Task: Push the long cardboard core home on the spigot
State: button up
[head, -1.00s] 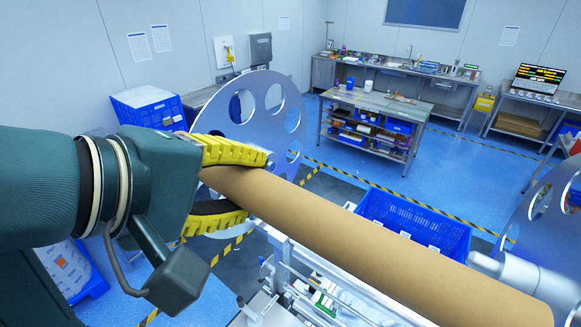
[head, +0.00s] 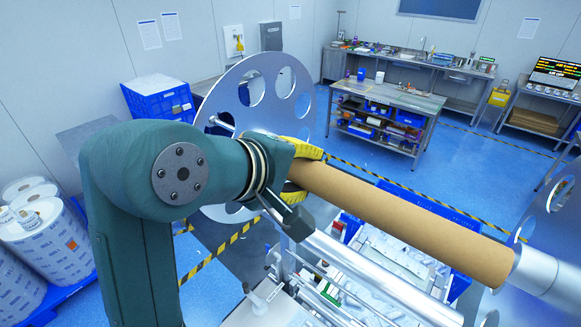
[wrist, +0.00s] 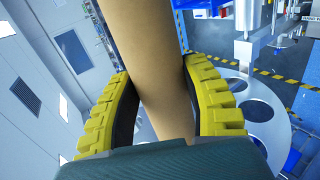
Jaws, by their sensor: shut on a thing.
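The long brown cardboard core (head: 400,215) spans from my gripper towards the lower right in the head view. My gripper (head: 306,176) is shut around it near its left end, with yellow ribbed fingers on either side. The wrist view also shows the core (wrist: 150,50) between both fingers. The core's right end is at the grey metal spigot (head: 538,272) and looks roughly in line with it. I cannot tell whether the core is over the spigot or only meets its end.
A large metal disc with round holes (head: 213,160) stands behind my gripper, and another (head: 553,212) is by the spigot. A long metal roller (head: 375,278) runs below the core. Wrapped rolls (head: 45,250) stand at left. A workbench (head: 390,97) is farther back.

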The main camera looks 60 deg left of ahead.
jog(key=f+p+x, duration=0.1)
jog(key=x, duration=1.6)
jog(key=shift+s+d+f+p, duration=0.2)
jog(key=shift+s+p, duration=0.1)
jog(key=shift+p, duration=0.05)
jog(key=shift+w+a, duration=0.15)
dwell(0.8)
jog(key=shift+s, duration=0.2)
